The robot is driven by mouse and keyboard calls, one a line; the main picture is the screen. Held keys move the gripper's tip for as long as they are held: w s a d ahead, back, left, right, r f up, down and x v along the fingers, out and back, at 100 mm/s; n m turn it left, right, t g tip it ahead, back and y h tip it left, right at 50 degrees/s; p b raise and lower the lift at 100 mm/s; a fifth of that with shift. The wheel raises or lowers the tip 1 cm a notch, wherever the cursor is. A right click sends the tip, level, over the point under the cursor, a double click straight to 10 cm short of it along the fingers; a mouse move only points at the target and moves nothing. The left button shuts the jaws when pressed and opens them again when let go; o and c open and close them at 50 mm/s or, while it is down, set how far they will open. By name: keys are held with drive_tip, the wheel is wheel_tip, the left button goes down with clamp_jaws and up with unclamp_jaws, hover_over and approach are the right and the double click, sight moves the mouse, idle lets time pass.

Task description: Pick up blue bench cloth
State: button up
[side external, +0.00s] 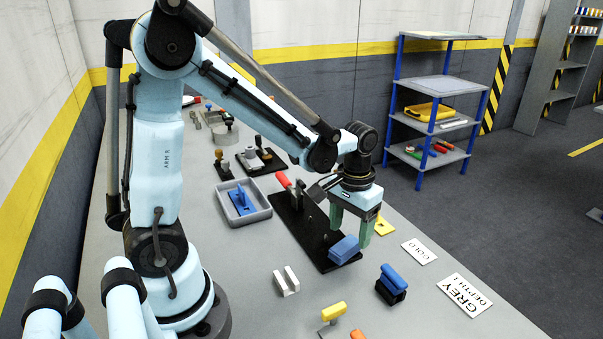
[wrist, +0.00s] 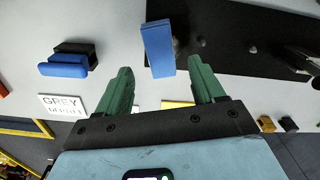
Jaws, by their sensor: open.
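A small blue folded block, which looks like the blue bench cloth (side external: 344,249), lies at the near end of a black plate (side external: 296,224). My gripper (side external: 351,232) points down above it, with its two green fingers apart and empty. In the wrist view the blue cloth (wrist: 158,47) appears just beyond the fingertips, in line with the gap between the green fingers (wrist: 160,72). I cannot tell the exact height between fingertips and cloth. Other blue things are a roll on a black block (side external: 391,279) and a piece in a grey tray (side external: 243,218).
A red-handled clamp (side external: 284,180) stands on the black plate. A white slotted block (side external: 287,282), a yellow-handled tool (side external: 333,312) and GREY (side external: 464,295) and COLD (side external: 419,251) cards lie around. The bench is bare between them. A blue shelf stands behind.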

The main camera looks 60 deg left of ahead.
sight(347, 243)
drive_tip(key=shift+s+f, duration=0.2)
drive_tip(key=shift+f, duration=1.7)
drive_tip(key=shift+c, duration=0.5)
drive_tip(key=c, duration=1.1)
drive_tip(key=shift+r, duration=0.1)
drive_tip(key=shift+r, duration=0.45)
drive_tip(key=r, duration=0.2)
drive_tip(key=d+r, duration=0.1)
drive_tip(key=shift+s+r, duration=0.25)
drive_tip(key=shift+r, duration=0.1)
drive_tip(key=s+d+r, duration=0.4)
drive_tip(key=d+r, duration=0.2)
drive_tip(key=d, duration=0.3)
drive_tip(key=shift+s+d, duration=0.2)
drive_tip(key=shift+s, duration=0.2)
drive_tip(key=shift+r, duration=0.1)
